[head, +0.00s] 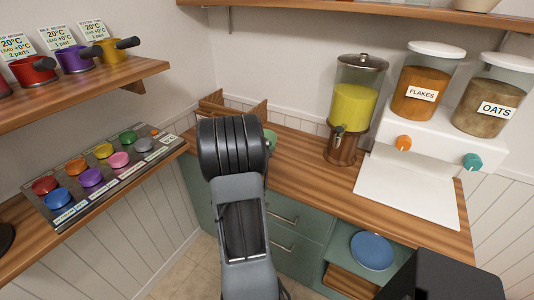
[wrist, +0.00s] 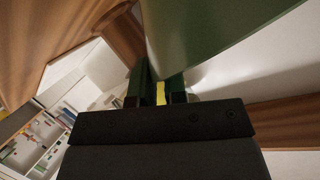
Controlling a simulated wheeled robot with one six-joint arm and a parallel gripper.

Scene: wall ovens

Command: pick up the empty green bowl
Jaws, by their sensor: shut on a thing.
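The green bowl (head: 271,138) shows only as a small piece of its side just right of my arm, near the corner at the back of the wooden counter. In the wrist view the green bowl (wrist: 215,30) fills the upper middle, close to the camera. My gripper (wrist: 160,88) is shut on the bowl's edge. In the head view my own arm hides the fingers and most of the bowl. I cannot tell whether the bowl touches the counter.
A wooden rack (head: 238,108) stands in the corner beside the bowl. A yellow drink dispenser (head: 355,105) and a white cereal dispenser (head: 425,135) stand to the right.

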